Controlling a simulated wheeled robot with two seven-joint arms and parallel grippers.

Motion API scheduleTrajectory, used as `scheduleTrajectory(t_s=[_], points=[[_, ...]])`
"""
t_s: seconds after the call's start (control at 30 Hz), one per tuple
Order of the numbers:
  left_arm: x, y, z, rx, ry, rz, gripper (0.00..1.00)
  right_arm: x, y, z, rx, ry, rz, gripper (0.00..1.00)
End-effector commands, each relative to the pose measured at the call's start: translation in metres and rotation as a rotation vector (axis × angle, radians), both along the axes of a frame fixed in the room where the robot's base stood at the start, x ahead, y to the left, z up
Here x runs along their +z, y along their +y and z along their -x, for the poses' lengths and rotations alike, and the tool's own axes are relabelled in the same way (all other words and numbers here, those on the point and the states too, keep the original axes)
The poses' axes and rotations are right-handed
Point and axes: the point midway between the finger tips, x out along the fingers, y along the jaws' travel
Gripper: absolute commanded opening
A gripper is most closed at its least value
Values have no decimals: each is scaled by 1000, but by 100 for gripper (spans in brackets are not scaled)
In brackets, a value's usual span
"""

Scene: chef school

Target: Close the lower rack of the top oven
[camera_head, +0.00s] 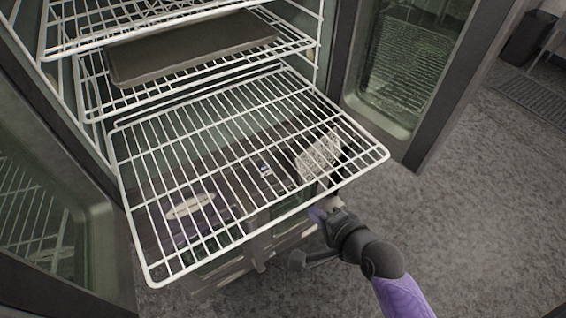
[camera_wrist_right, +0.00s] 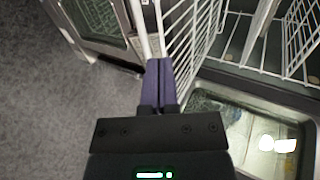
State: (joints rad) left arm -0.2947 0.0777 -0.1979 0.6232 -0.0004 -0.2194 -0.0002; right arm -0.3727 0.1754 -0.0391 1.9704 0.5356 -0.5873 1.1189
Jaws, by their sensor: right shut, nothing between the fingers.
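The lower rack (camera_head: 135,205) of the top oven is a white wire rack, pulled well out of the oven in the head view. No item lies on it. My right gripper (camera_head: 317,213) is at the rack's front edge, right of its middle. Its purple fingers are shut and hold nothing. In the right wrist view the shut fingers (camera_wrist_right: 159,66) point at the rack's white front bar (camera_wrist_right: 158,30); whether they touch it I cannot tell. My left gripper is not in view.
A dark tray (camera_head: 190,50) lies on the rack above, inside the oven. Glass doors stand open at the left (camera_head: 35,200) and right (camera_head: 405,65). Grey floor (camera_head: 480,210) is clear at the right. Below the rack is a panel with labels.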

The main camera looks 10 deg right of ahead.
Motion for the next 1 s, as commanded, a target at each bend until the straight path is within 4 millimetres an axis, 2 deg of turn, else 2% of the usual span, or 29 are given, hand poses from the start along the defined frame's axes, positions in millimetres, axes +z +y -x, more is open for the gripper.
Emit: scheduleTrajectory(t_s=[0.13,0.27,0.5,0.7,1.0], points=[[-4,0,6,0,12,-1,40,-10,5,-14,-1,0,-6,0],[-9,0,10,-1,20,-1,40,-25,13,-36,-1,-1,-4,0],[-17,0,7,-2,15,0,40,-46,25,-70,-1,0,-2,0],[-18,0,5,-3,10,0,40,-52,29,-80,-1,0,-1,0],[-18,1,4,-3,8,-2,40,-51,29,-81,-1,0,-1,0]])
